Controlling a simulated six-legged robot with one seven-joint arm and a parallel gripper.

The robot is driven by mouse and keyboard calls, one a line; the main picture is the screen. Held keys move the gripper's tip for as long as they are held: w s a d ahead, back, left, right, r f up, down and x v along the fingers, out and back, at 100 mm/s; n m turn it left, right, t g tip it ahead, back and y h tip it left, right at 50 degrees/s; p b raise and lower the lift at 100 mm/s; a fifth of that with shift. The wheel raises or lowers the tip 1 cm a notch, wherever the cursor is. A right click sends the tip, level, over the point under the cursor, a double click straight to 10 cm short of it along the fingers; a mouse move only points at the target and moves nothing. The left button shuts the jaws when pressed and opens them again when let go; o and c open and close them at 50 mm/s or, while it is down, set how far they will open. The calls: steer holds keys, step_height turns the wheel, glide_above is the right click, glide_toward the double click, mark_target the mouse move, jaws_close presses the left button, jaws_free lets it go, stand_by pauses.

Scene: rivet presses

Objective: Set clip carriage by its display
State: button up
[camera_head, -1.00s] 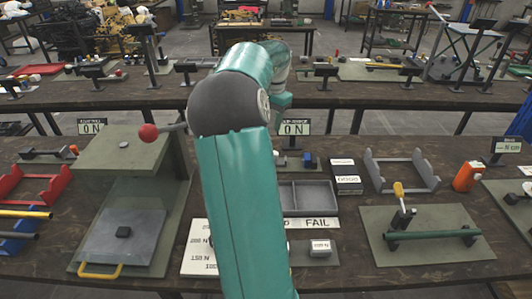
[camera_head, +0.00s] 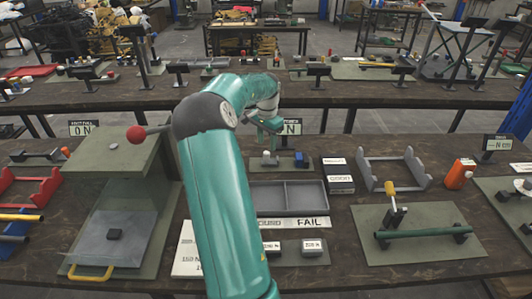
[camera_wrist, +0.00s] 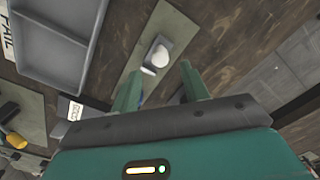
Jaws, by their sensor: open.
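A small olive plate (camera_head: 258,165) lies below a display (camera_head: 290,128) that reads 0 N. On the plate stand a small dark block with a white rounded top (camera_head: 266,157) and a blue block (camera_head: 300,159). I cannot tell for certain which part is the clip carriage. My gripper (camera_head: 267,127) is above the back of this plate, partly in front of the display. In the wrist view my gripper (camera_wrist: 160,85) is open and empty. The white-topped block (camera_wrist: 158,54) shows just beyond and between the fingertips, apart from them. The blue block is mostly hidden behind the left finger.
A grey two-part tray (camera_head: 290,197) with a FAIL label sits in front of the plate. A press with a red ball lever (camera_head: 136,133) stands left. A labelled dark box (camera_head: 339,183) and a grey cradle (camera_head: 395,172) are right. Another display (camera_head: 497,143) stands far right.

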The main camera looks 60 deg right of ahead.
mark_target(267, 153)
step_height(267, 153, down, 6)
steer(key=shift+r, duration=0.15)
jaws_close()
